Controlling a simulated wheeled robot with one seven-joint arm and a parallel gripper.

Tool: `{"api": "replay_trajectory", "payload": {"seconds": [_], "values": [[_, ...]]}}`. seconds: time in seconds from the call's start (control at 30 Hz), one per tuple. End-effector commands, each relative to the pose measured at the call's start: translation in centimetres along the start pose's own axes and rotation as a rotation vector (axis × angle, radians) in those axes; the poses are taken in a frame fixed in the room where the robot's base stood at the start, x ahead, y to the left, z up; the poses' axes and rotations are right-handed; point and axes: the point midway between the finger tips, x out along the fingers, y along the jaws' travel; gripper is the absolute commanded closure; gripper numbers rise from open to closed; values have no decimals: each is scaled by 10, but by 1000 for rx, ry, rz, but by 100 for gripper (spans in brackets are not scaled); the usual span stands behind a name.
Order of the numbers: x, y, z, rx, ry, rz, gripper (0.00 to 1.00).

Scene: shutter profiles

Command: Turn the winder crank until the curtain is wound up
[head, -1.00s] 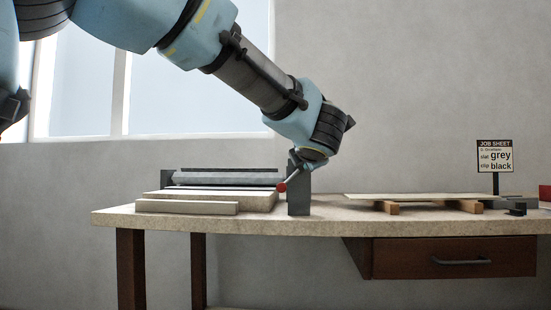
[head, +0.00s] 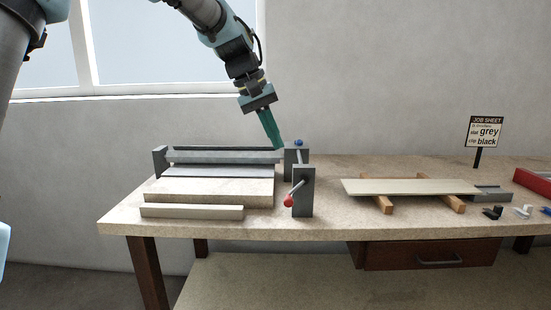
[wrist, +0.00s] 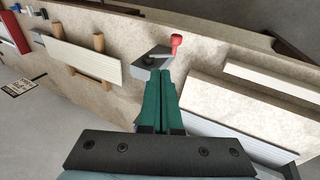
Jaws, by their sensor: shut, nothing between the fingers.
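The winder is a grey roller frame (head: 225,156) on the left part of the bench. A pale sheet (head: 215,173), possibly the curtain, shows below the roller. A grey upright post (head: 303,200) stands at its right end. The crank's red knob (head: 288,201) hangs low at the post's left front. The red knob also shows in the wrist view (wrist: 176,40), beyond my fingertips. My gripper (head: 279,147), with green fingers, is shut and empty, above and behind the crank near the roller's right end. It is apart from the knob. The fingers (wrist: 161,76) lie together in the wrist view.
A blue knob (head: 298,142) tops the rear post. A thick pale block (head: 215,193) and a bar (head: 190,212) lie before the winder. A slat (head: 405,187) rests on wooden supports at right. Small clips (head: 493,212) and a job sheet (head: 485,132) are farther right.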

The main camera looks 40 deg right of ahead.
Motion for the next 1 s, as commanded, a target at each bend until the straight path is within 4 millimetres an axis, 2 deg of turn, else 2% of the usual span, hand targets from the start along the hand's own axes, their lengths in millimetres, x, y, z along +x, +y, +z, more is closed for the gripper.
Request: {"api": "replay_trajectory", "payload": {"seconds": [0.03, 0.1, 0.27, 0.47, 0.8, 1.0], "values": [[-11, -5, 3, 16, -33, -27, 100], [-15, -12, 6, 33, -63, -52, 100], [-8, -19, 10, 44, -87, -70, 100], [23, -20, 13, 41, -87, -68, 100], [90, -24, 19, 42, -87, -68, 100], [115, -26, 20, 41, -83, -67, 100]]}}
